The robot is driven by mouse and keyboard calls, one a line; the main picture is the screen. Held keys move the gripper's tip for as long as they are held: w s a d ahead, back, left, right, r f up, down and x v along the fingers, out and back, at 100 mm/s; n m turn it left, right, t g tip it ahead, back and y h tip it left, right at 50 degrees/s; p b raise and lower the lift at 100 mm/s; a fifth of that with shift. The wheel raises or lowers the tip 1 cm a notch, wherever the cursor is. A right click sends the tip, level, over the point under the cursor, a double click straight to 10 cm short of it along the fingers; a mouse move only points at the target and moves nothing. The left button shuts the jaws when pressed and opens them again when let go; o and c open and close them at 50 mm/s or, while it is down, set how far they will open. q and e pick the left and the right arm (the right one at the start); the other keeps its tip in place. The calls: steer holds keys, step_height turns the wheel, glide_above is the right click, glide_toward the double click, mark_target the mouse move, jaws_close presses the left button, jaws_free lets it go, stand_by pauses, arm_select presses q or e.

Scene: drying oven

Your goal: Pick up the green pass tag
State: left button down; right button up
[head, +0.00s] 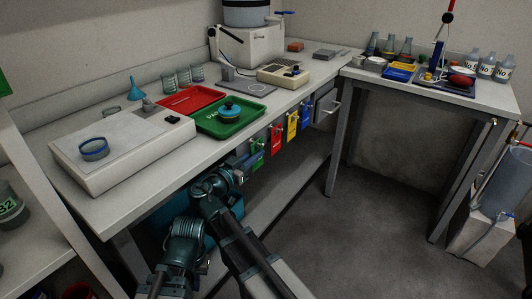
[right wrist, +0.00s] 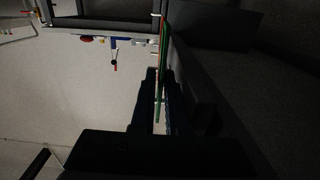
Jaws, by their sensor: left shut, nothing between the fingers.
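The green pass tag (head: 258,160) hangs at the left end of a row of coloured tags under the bench's front edge. My right gripper (head: 247,162) is at this tag, partly covering it in the head view. In the right wrist view the green tag (right wrist: 163,45) shows edge-on as a thin strip. It reaches down between the two dark fingers of my right gripper (right wrist: 160,90), which look open around it with narrow gaps. My left gripper (head: 185,255) is low in front of the bench, shut and empty; its fingertips are hard to make out.
Red (head: 276,140), yellow (head: 292,126) and blue (head: 305,114) tags hang close to the right of the green one. The bench edge is just above. A green tray (head: 243,126) and red tray (head: 190,99) lie on top. The floor (head: 370,230) to the right is clear.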

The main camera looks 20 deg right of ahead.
arm_select(q)
steer(key=shift+a, duration=0.1)
arm_select(e)
steer(key=shift+a, duration=0.1)
jaws_close()
arm_select(q)
steer(key=shift+r, duration=0.1)
arm_select(e)
steer(key=shift+r, duration=0.1)
